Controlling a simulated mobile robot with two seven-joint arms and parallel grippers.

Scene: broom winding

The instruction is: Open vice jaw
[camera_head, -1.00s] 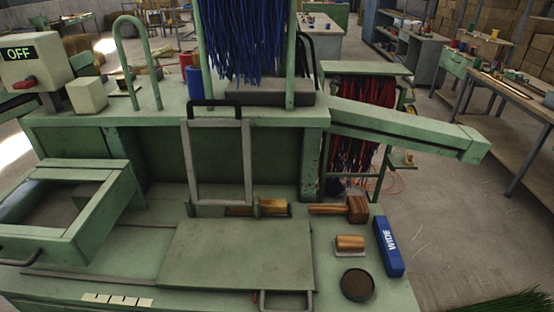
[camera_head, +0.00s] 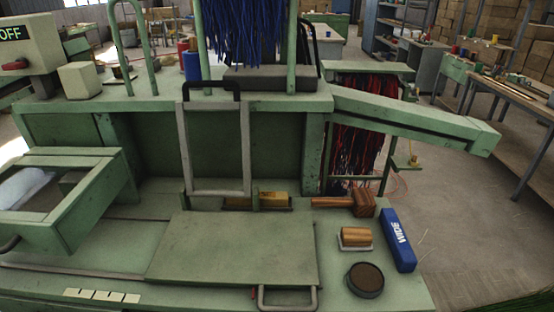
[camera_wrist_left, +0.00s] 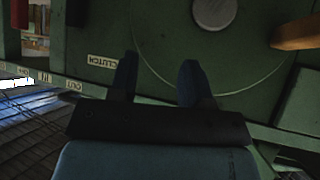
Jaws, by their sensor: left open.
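In the head view, a green workbench holds a flat green plate (camera_head: 235,248) with a grey handle (camera_head: 287,298) at its front edge. Behind the plate, a yellow block (camera_head: 262,201) sits by a small green upright piece. I cannot tell for certain which part is the vice jaw. A grey frame with a black handle (camera_head: 211,86) stands upright behind the plate. In the left wrist view, my left gripper (camera_wrist_left: 159,82) is open and empty, its two dark fingers apart in front of a green panel with a round disc (camera_wrist_left: 235,62) and a CLUTCH label (camera_wrist_left: 102,61). My right gripper is not in view.
A wooden mallet (camera_head: 362,203), a wood-topped brush (camera_head: 355,237), a round dark dish (camera_head: 366,280) and a blue WIDE box (camera_head: 397,240) lie on the bench's right. A green open-topped drawer (camera_head: 95,215) juts out at left. A green beam (camera_head: 420,127) extends right over open floor.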

